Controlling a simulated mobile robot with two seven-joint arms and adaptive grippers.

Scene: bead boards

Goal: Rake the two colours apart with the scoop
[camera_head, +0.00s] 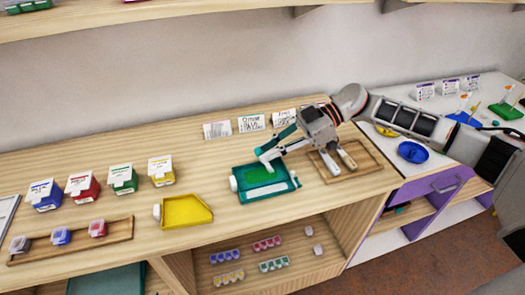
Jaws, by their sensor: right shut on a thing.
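A teal-rimmed board (245,195) with a green inside lies on the wooden counter. My right gripper (272,153) reaches in from the right over the board and is shut on a slim, pale-tipped thing, apparently the scoop. Its tip is low over the board's far part; whether it touches is too small to tell. Separate bead colours cannot be made out in the board. My left gripper is not in view.
A yellow tray (186,211) lies left of the board. A wooden tray (371,165) with two pale-ended pieces is close on the right. Blue, red, green and yellow boxes (124,179) stand left, behind a tray of small jars (98,229). Label cards (251,124) stand behind.

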